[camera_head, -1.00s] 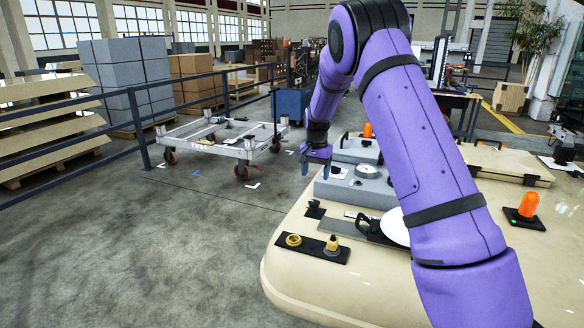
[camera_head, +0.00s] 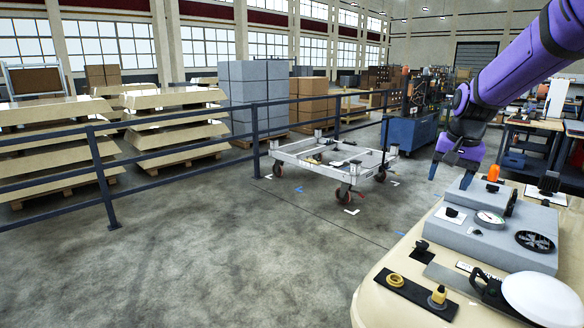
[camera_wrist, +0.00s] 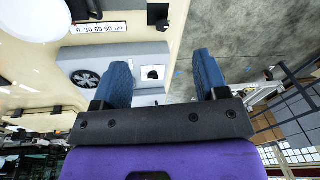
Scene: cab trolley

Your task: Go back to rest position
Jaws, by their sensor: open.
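My gripper (camera_head: 448,174) is at the right in the head view, at the end of my purple arm, raised near the left rear edge of the cab roof (camera_head: 372,310). In the wrist view my gripper (camera_wrist: 165,80) shows two blue fingers spread apart with nothing between them. The gripper appears apart from the box.
A black plate (camera_head: 410,295) with yellow fittings and a white dome (camera_head: 542,298) are on the cab roof. The concrete floor (camera_head: 220,250) at left is clear.

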